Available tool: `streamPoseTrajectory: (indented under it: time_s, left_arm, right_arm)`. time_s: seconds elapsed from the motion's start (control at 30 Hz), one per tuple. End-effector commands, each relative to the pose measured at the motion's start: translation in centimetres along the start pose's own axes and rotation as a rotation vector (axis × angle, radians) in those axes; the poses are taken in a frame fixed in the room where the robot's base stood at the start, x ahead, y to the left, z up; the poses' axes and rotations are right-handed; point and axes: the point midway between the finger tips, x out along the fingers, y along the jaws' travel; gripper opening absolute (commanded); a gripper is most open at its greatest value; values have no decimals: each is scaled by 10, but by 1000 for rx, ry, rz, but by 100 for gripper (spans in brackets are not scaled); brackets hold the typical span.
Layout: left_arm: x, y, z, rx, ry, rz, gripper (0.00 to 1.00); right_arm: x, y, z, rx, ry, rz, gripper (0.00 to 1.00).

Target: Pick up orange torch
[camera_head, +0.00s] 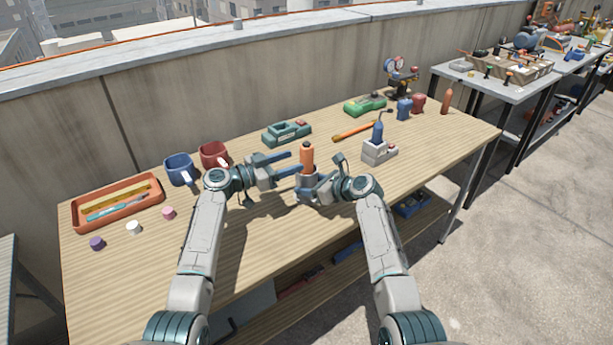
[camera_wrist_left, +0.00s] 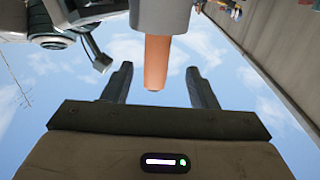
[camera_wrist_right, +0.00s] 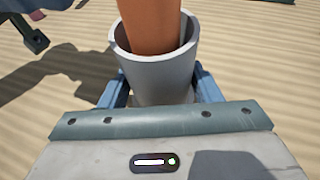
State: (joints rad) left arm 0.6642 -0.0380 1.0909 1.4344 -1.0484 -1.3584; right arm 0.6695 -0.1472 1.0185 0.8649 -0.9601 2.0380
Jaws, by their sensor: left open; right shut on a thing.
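The orange torch (camera_head: 307,157) stands upright with its lower part in a grey cup (camera_head: 308,184). My right gripper (camera_head: 314,188) is shut on the grey cup, and in the right wrist view its fingers lie on both sides of the cup (camera_wrist_right: 155,85). The torch also shows there (camera_wrist_right: 152,22), rising from the cup. My left gripper (camera_head: 294,164) is open beside the torch. In the left wrist view the torch (camera_wrist_left: 157,62) shows between the spread fingers, with space on both sides. The torch's lower end is hidden in the cup.
A blue torch (camera_head: 378,132) stands in a grey base (camera_head: 376,152) to the right. Blue (camera_head: 179,169) and red (camera_head: 214,155) mugs and an orange tray (camera_head: 76,218) are left. A green device (camera_head: 287,133) lies behind. The table's front left is mostly clear.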

Motion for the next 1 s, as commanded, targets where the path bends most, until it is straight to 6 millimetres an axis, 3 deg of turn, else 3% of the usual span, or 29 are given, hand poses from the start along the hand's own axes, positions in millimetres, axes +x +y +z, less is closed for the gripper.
streamPoseTrajectory:
  time_s: [0.17,0.43,0.73,0.77,1.0]
  left_arm:
    - [14,2,0,-1,0,2,53]
    - [52,5,-2,-1,0,2,53]
    - [57,4,-1,0,-1,0,53]
    - [57,4,-1,0,-1,0,51]
    - [57,4,-1,0,-2,0,4]
  right_arm:
    - [0,0,0,0,0,0,33]
    - [0,0,0,0,0,0,33]
    - [0,0,0,0,0,0,33]
    - [0,0,0,0,0,0,33]
    - [0,0,0,0,0,0,33]
